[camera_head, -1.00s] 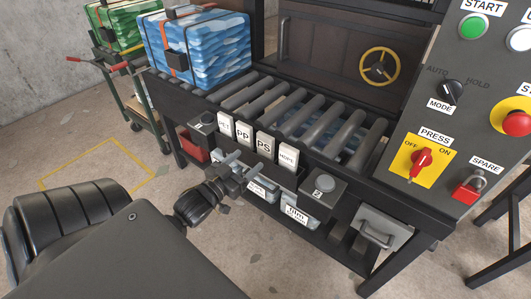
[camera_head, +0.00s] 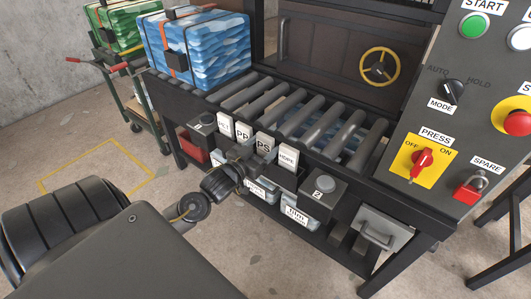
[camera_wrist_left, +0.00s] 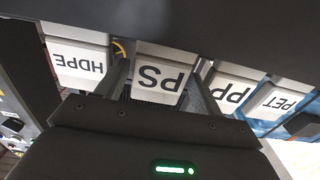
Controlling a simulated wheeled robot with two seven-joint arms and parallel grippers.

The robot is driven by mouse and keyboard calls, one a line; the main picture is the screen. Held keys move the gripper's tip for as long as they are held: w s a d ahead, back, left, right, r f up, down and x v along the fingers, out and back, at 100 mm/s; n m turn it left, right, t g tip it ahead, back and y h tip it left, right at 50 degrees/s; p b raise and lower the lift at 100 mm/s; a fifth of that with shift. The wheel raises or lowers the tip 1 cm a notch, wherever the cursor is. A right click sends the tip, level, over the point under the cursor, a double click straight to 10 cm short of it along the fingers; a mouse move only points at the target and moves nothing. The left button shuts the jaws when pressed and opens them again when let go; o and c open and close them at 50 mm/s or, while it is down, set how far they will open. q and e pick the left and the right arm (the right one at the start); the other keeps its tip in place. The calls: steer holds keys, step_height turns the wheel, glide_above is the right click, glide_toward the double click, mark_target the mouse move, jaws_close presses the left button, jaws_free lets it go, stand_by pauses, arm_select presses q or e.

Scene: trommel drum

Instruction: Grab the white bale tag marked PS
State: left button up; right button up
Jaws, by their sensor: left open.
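The white bale tag marked PS (camera_head: 265,145) stands in a row of white tags at the conveyor's front edge, between the PP tag (camera_head: 243,138) and the HDPE tag (camera_head: 288,157). In the left wrist view the PS tag (camera_wrist_left: 160,78) appears upside down, between the two fingers of my left gripper (camera_wrist_left: 158,72). The fingers are open, one on each side of the tag; I cannot tell whether they touch it. In the head view my left gripper (camera_head: 247,158) is just in front of the PS tag and hides its lower part. My right gripper is not in view.
The PET tag (camera_head: 225,127) stands at the row's left end. The roller conveyor (camera_head: 300,117) lies behind the tags, with a blue bale (camera_head: 205,50) on its left. A numbered box (camera_head: 322,193) sits right of the row. The control panel (camera_head: 465,120) rises at right.

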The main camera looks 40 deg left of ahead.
arm_select(q)
steer(key=c, duration=0.8)
steer(key=shift+o, duration=0.2)
